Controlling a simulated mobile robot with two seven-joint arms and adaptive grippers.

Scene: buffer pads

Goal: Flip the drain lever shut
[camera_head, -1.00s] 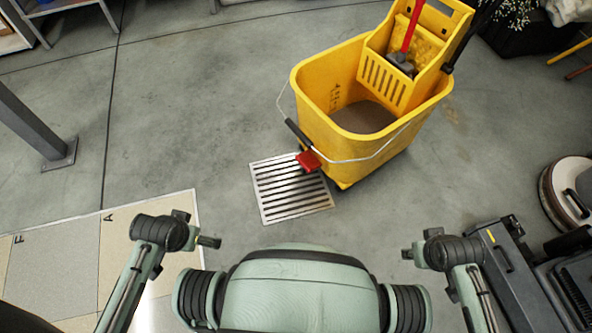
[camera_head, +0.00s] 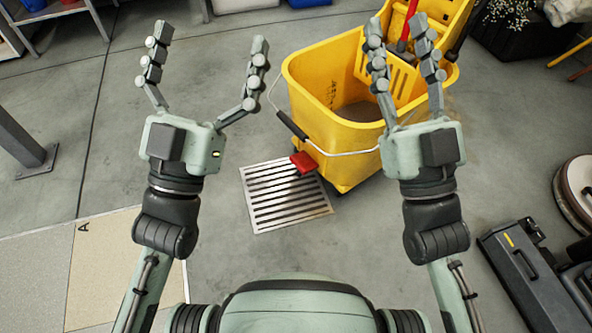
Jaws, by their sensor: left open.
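The drain lever is a red paddle (camera_head: 304,162) low on the front left corner of the yellow mop bucket (camera_head: 340,165). It sticks out over the far right corner of a slatted metal floor grate (camera_head: 285,194). My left gripper (camera_head: 208,38) is open and empty, raised over bare floor to the left of the bucket. My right gripper (camera_head: 397,28) has its fingers spread apart, in front of the bucket's right side in the picture.
The bucket's wire handle with a black grip (camera_head: 292,125) hangs down just above the red lever. A dark machine (camera_head: 522,268) stands at the lower right, and a grey post (camera_head: 22,145) at the left.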

